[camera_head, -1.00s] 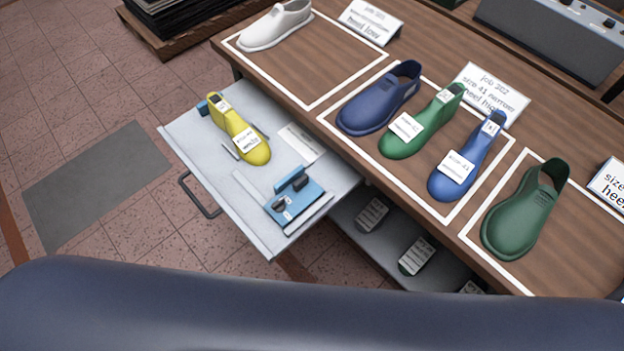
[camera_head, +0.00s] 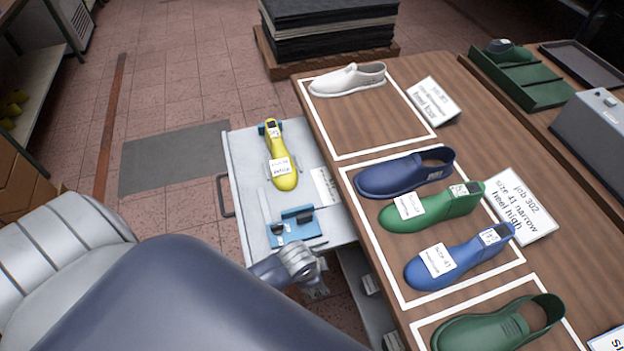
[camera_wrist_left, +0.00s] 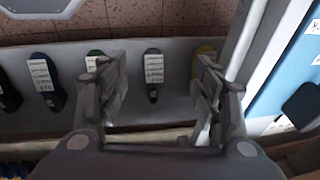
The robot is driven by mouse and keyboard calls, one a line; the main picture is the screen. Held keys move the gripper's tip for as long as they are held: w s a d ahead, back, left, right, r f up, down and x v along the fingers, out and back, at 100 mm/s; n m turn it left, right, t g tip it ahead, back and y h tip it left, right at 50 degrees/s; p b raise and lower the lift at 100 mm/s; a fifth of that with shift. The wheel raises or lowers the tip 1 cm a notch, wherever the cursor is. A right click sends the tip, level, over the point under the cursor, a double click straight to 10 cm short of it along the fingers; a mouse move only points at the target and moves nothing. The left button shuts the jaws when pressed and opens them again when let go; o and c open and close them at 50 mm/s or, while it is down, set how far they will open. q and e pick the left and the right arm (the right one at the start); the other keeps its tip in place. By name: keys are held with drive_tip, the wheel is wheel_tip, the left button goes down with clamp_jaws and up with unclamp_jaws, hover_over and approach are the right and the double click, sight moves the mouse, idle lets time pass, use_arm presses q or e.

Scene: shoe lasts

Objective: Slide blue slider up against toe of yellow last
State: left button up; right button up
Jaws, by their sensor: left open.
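The yellow last (camera_head: 283,170) lies in the pull-out tray (camera_head: 243,165), its toe pointing toward the blue slider (camera_head: 306,231). A clear gap separates the toe from the slider. The slider is a blue plate with a raised blue bar and dark knobs. My left gripper (camera_head: 316,288) is beside the tray's near right corner, partly hidden by my arm. In the left wrist view its two fingers (camera_wrist_left: 160,95) are spread with nothing between them. A blue plate with a dark knob, apparently the slider (camera_wrist_left: 297,103), shows at that view's right edge. My right gripper is not in view.
A lower shelf (camera_wrist_left: 130,58) holds several labelled lasts below my left gripper. The wooden bench (camera_head: 345,125) stands right of the tray, with shoes and blue and green lasts on it. A white label card (camera_head: 325,186) lies in the tray. A handle (camera_head: 224,196) sticks out left.

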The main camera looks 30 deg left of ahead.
use_arm(q)
drive_tip(key=w+r+m, duration=0.4)
drive_tip(key=r+m, duration=0.1)
drive_tip(key=r, duration=0.1)
drive_tip(key=m+y+p, duration=0.3)
drive_tip(key=m+y, duration=0.1)
drive_tip(key=m, duration=0.9)
approach(304, 215)
drive_tip(key=shift+n, duration=0.3)
drive_tip(key=p+x, duration=0.1)
drive_tip(key=x, duration=0.7)
drive_tip(key=shift+w+f, duration=0.1)
drive_tip(key=shift+f, duration=0.15)
